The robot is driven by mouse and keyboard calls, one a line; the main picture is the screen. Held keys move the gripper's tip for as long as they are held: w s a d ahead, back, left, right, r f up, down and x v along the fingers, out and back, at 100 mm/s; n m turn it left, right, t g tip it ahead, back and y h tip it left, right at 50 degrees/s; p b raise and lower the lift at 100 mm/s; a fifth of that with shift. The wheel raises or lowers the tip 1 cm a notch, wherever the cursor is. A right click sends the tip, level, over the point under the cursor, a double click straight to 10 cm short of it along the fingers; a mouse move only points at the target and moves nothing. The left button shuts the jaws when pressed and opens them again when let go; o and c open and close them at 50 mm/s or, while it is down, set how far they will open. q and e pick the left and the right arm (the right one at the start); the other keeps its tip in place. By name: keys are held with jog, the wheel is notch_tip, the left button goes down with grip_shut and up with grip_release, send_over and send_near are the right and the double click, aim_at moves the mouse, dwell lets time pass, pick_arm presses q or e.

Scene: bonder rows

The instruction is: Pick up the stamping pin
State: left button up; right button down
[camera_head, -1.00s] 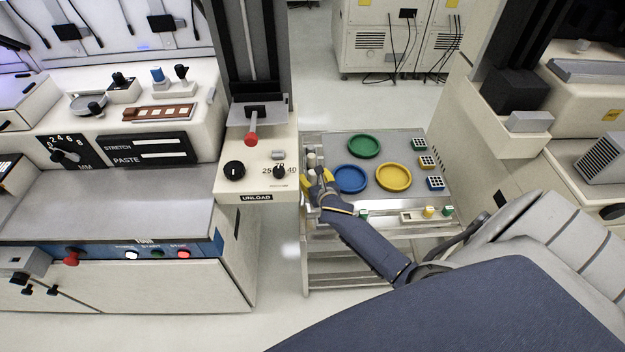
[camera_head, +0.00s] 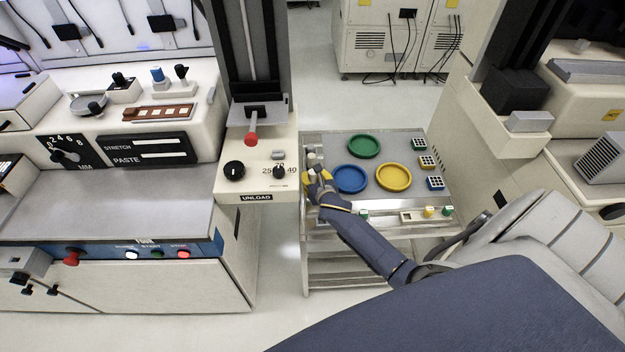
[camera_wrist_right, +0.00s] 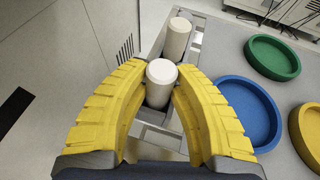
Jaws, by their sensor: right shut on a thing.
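My right gripper (camera_head: 318,178) is at the left side of the metal cart. In the right wrist view its yellow fingers (camera_wrist_right: 160,92) are closed around a pale cylindrical stamping pin (camera_wrist_right: 162,74), which stands upright between them. A second, similar pale pin (camera_wrist_right: 177,37) stands just beyond it in the same metal holder (camera_wrist_right: 160,134). In the head view the pins (camera_head: 312,160) show small at the cart's left edge, partly hidden by the gripper. My left gripper is not in view.
The cart top (camera_head: 400,146) holds a green dish (camera_head: 364,146), a blue dish (camera_head: 350,179) and a yellow dish (camera_head: 393,177). A machine with an UNLOAD label (camera_head: 256,197) stands close on the left.

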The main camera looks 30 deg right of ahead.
jog(key=shift+r, duration=0.1)
dwell(0.3)
notch_tip(320, 180, up, 20)
dwell(0.8)
jog(key=c, duration=1.8)
grip_release()
grip_shut()
